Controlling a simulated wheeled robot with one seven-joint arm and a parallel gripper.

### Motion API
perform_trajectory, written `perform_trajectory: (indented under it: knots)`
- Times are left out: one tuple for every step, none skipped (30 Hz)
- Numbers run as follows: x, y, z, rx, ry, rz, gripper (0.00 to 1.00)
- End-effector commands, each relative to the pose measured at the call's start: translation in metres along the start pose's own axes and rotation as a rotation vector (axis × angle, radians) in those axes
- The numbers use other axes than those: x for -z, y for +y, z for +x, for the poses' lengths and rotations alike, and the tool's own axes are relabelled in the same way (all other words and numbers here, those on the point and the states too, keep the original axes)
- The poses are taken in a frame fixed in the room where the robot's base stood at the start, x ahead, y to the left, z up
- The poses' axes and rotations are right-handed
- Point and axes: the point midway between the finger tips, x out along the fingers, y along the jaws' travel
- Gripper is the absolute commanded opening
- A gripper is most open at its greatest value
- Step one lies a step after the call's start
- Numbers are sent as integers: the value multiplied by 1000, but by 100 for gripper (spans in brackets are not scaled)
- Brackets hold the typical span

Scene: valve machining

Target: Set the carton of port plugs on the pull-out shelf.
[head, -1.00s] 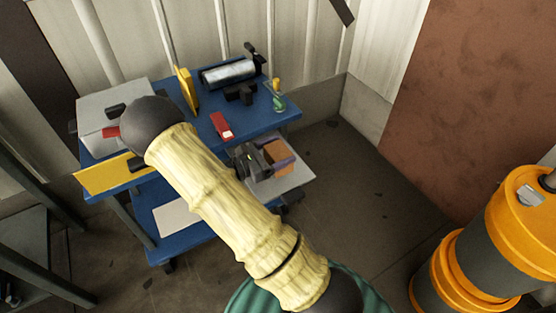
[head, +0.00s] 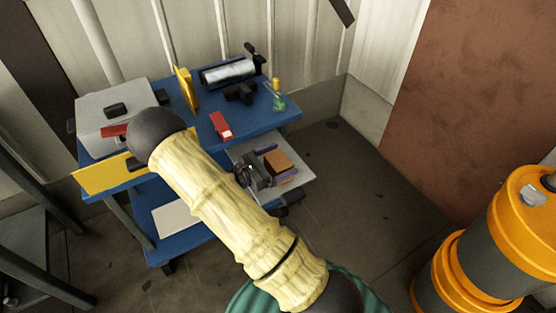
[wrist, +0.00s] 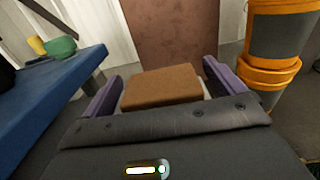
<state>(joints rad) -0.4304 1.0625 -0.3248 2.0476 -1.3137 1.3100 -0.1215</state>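The carton of port plugs (head: 279,161) is a small brown box on the light grey pull-out shelf (head: 303,172) at the right side of the blue cart. It appears to rest on the shelf. My gripper (head: 276,163) is dark with purple fingers, one on each side of the carton. In the wrist view the carton (wrist: 161,87) lies between the fingers of my gripper (wrist: 164,76), with a gap showing at each side. The gripper is open. The carton's underside is hidden.
An orange and grey drum-like body (head: 510,235) stands at right. The floor between is clear.

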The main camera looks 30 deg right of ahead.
Motion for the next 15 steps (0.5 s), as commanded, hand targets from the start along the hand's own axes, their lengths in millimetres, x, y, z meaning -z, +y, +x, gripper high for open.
perform_trajectory:
  knots:
    - [0, 0, 0, 0, 0, 0, 94]
    - [0, 0, 0, 0, 0, 0, 94]
    - [0, 0, 0, 0, 0, 0, 94]
    - [0, 0, 0, 0, 0, 0, 94]
    - [-1, 0, 0, 0, 0, 0, 94]
    - [-2, 0, 0, 0, 1, 0, 94]
    - [-4, 0, 0, 0, 1, 1, 94]
    - [-4, 0, -2, -1, 1, 1, 94]
    - [-4, 0, -5, -2, 1, 0, 94]
    - [-4, 1, -9, -2, 1, 0, 94]
    - [-4, 1, -12, -4, 0, 0, 94]
    - [-4, 1, -18, -5, 0, 0, 94]
    - [-4, 1, -23, -4, 0, 0, 94]
    - [-4, 1, -28, -4, 0, 0, 94]
    - [-4, 1, -36, -5, 1, 0, 94]
